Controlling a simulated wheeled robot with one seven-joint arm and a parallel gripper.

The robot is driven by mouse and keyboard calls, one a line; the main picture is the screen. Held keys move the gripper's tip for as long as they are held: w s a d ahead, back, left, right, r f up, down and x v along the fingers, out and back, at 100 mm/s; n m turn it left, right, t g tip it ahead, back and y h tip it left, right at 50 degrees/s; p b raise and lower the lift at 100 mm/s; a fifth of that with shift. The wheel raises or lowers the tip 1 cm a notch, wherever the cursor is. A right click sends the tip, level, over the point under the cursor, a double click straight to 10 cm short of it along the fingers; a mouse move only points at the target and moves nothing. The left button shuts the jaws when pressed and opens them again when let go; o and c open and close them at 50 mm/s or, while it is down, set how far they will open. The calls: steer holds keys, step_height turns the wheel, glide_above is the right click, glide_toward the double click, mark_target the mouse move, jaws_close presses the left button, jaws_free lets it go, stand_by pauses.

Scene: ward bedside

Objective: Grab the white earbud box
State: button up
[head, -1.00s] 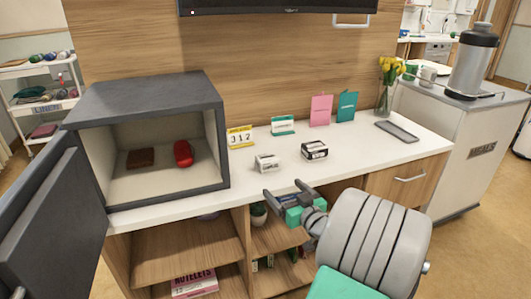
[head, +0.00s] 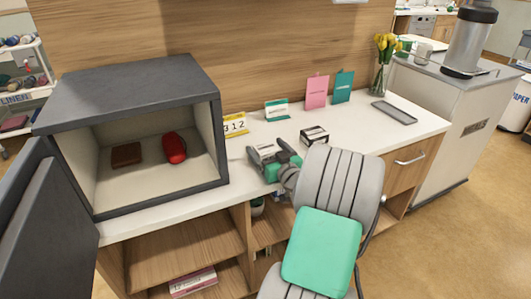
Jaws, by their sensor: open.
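A small white box (head: 267,151) with dark print sits on the white counter, in front of the yellow-edged number card. My gripper (head: 268,155) is at this box, with its fingers open on either side of it. The fingers partly hide the box, and I cannot tell whether they touch it. A second small box (head: 314,135), black and white, stands to the right, apart from my gripper.
An open grey safe (head: 130,75) holds a brown wallet (head: 126,154) and a red object (head: 174,148). Its door hangs open at left. Cards, a flower vase (head: 378,78) and a grey tray (head: 394,112) stand along the counter (head: 350,150).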

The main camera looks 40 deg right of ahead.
steer(key=shift+w, duration=0.15)
steer(key=shift+c, duration=0.2)
steer(key=c, duration=1.4)
steer(key=shift+c, duration=0.2)
